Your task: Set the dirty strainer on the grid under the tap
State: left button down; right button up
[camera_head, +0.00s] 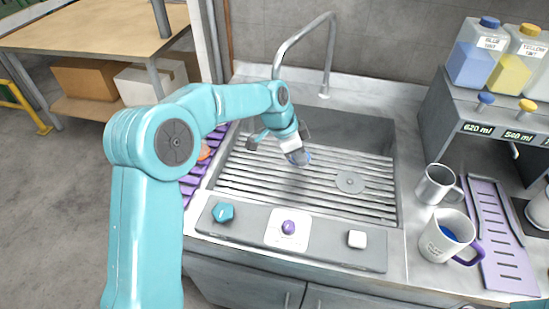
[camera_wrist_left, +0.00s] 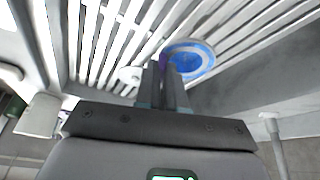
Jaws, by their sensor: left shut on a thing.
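The strainer (camera_head: 302,158) is a small round piece with a blue face and a pale rim. It also shows in the left wrist view (camera_wrist_left: 192,60), beside the fingertips. My left gripper (camera_head: 294,152) is shut on its edge, over the slatted metal grid (camera_head: 270,190) in the sink. The gripper's two fingers show close together in the left wrist view (camera_wrist_left: 166,85). I cannot tell whether the strainer touches the grid. My right gripper is not in view.
A round disc (camera_head: 349,182) sits in the grid at right. A front panel (camera_head: 330,246) carries a teal knob, a purple knob and a white button. Two mugs (camera_head: 447,240) (camera_head: 437,184) and a purple tray (camera_head: 500,240) stand at right. A purple ribbed rack (camera_head: 195,185) lies left.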

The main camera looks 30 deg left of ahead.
pick_arm(q)
jog(key=a, duration=0.2)
jog(key=s+a, duration=0.1)
jog(key=a, duration=0.3)
jog(key=shift+s+p, duration=0.25)
jog(key=shift+p, duration=0.1)
jog(key=f, duration=0.3)
jog(key=shift+s+a+f+p, duration=0.1)
jog(key=shift+a+p, duration=0.2)
jog(key=shift+p, duration=0.1)
jog(key=shift+f, duration=0.2)
jog(key=shift+d+f, duration=0.1)
jog(key=c, duration=1.2)
grip_release()
jog(key=shift+f, duration=0.1)
jog(key=shift+c, duration=0.2)
